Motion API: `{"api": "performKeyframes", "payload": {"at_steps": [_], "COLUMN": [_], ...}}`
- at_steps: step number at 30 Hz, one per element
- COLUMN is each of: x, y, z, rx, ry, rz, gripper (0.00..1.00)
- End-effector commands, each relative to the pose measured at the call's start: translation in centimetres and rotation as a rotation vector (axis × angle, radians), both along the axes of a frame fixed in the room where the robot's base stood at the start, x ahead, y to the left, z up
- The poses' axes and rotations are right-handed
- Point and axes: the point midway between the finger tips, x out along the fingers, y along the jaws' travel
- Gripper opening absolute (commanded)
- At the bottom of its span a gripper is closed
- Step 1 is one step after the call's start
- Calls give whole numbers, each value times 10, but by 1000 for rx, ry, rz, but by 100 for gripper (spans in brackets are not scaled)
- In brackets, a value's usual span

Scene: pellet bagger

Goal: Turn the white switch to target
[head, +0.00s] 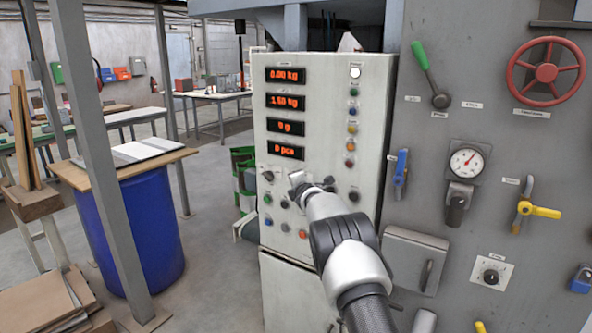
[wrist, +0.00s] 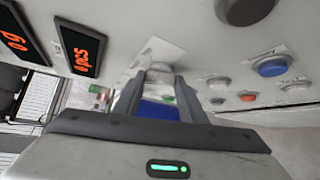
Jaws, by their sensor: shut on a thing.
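The white switch (wrist: 160,76) is on the pale control panel (head: 318,75), beside a small light plate (wrist: 156,53) that also shows in the head view (head: 296,177). My gripper (wrist: 159,88) reaches the panel below the red displays, and its two fingers are closed around the switch. The fingers hide much of the switch, so its pointing angle cannot be read. In the head view my gripper (head: 303,190) is mostly covered by my own wrist, and the switch cannot be made out there.
Several buttons and dark knobs (head: 268,175) surround the spot closely. A blue button (wrist: 272,67) is to the right in the wrist view. Red displays (head: 286,102) sit above. A grey machine wall with a red handwheel (head: 546,72) stands right; a blue drum (head: 140,225) stands left.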

Motion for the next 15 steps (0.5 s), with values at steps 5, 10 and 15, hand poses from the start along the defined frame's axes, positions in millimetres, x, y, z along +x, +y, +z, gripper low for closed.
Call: {"api": "performKeyframes", "payload": {"at_steps": [5,10,15], "x": [0,0,0], "y": [1,1,2], "z": [8,5,2], "rx": [-51,-81,-95], "ry": [38,59,71], "rz": [1,1,0], "gripper": [15,15,15]}}
